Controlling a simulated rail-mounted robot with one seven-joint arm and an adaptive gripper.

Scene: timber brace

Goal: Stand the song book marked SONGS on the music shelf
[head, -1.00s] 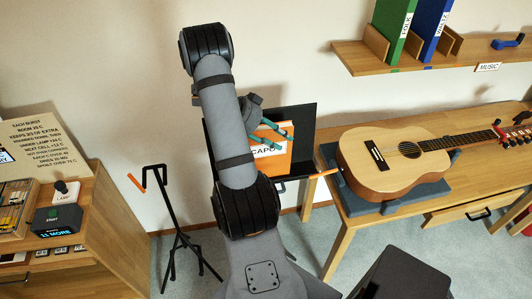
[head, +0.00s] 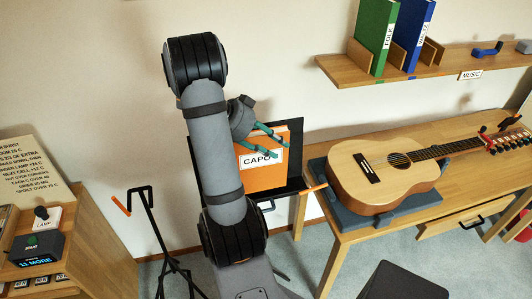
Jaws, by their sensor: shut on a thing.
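An orange book (head: 264,177) with a white label reading CAPO is in front of the black music stand (head: 297,178), in the middle of the head view. No SONGS marking is readable on it. My gripper (head: 287,137) is at the upper part of this book, its teal fingers shut on it. My arm hides the book's left side and part of the stand. I cannot tell whether the book still touches the stand. The music shelf (head: 345,70), labelled MUSIC, is at the upper right. It holds a green book marked FOLK (head: 376,38) and a blue book marked WALTZ (head: 409,36), both upright between wooden dividers.
A guitar (head: 378,172) lies on a grey cradle on the wooden table (head: 455,187) below the shelf. A blue object (head: 487,50) sits farther right on the shelf. A black folding stand (head: 150,215) and a cabinet with a lamp timer (head: 38,249) are at left.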

